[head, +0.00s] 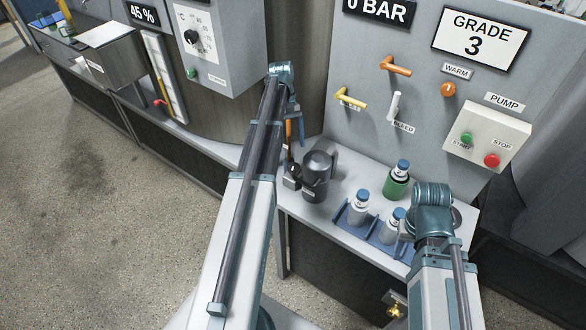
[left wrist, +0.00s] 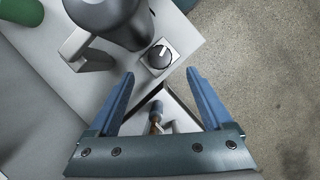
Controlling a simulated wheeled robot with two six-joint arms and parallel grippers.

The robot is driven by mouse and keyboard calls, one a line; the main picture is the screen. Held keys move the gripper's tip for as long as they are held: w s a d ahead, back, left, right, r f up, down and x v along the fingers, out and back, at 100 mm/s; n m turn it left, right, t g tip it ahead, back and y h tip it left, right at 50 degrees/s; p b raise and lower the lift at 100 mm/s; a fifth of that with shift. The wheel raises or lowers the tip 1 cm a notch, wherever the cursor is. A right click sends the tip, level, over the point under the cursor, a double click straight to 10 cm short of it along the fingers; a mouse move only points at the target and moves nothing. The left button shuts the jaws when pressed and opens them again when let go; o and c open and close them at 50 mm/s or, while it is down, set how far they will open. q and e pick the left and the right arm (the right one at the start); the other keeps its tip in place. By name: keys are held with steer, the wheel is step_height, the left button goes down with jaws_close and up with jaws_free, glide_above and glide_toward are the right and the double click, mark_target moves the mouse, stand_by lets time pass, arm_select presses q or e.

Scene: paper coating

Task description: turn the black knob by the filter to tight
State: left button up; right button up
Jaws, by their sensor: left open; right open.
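The black knob (left wrist: 160,56) has a white pointer line and sits on a pale square plate beside the dark grey filter (left wrist: 118,18). In the left wrist view its pointer slants toward the upper right. My left gripper (left wrist: 160,79) is open, its two blue fingertips on either side below the knob. Nothing is between the fingertips, and they look apart from the knob. In the head view the filter (head: 318,172) stands on the bench and my left wrist hangs above and left of it. My right arm is over the bench's right side, with its fingers hidden.
A blue rack (head: 372,240) with white bottles and a green container (head: 396,187) stand right of the filter. Several levers and a pump box (head: 487,137) are on the panel behind. Open floor lies in front.

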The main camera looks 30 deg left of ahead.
mark_target(294, 166)
arm_select(q)
steer(key=b+x, duration=0.6)
steer(key=x, duration=0.2)
steer(key=shift+r, duration=0.1)
jaws_close()
